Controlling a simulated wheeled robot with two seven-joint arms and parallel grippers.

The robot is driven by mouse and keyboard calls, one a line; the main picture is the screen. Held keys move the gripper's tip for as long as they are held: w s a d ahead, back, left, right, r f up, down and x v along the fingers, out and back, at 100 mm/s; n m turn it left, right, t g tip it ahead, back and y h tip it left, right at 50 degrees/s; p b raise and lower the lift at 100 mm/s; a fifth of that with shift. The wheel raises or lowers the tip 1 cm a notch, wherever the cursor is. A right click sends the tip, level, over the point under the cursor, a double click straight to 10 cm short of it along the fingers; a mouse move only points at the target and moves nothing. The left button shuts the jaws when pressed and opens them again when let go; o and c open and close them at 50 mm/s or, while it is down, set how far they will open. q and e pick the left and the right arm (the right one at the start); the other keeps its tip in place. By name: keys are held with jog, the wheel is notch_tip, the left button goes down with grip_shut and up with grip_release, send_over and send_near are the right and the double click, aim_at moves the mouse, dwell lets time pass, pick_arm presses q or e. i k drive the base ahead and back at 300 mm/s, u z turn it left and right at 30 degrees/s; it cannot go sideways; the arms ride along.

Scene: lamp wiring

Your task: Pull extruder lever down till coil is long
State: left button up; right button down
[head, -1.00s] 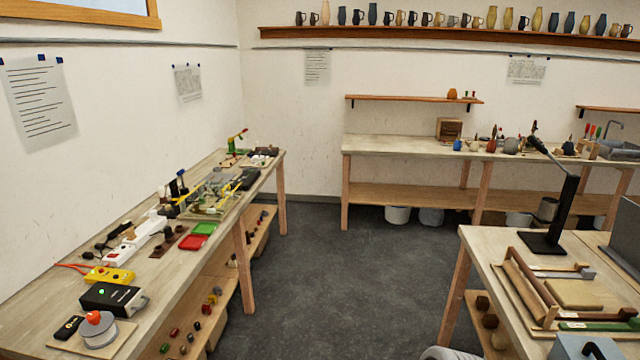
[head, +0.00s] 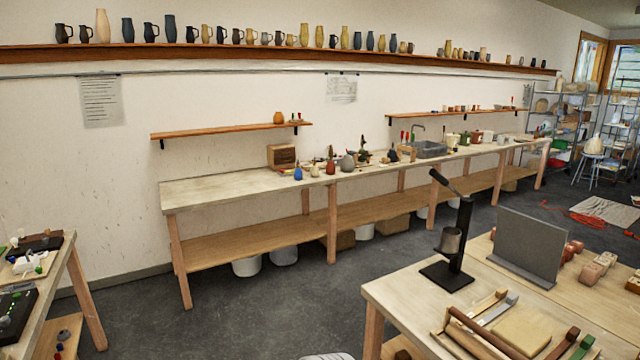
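A black extruder (head: 456,240) stands on the near right table, on a flat black base plate. Its lever (head: 446,183) slants up and to the left from the top of the upright post. A grey metal barrel (head: 450,241) sits on the post's left side. I see no clay coil under the barrel at this size. Neither of my grippers shows in the head view.
The near table (head: 400,309) also holds a grey upright panel (head: 527,245), wooden rollers and a board (head: 523,333). A long workbench (head: 230,188) runs along the back wall. Dark floor (head: 250,310) lies open to the left.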

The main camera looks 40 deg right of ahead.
aim_at(435, 175)
jog(key=z, duration=0.6)
jog(key=i, duration=1.65)
jog(key=z, duration=1.15)
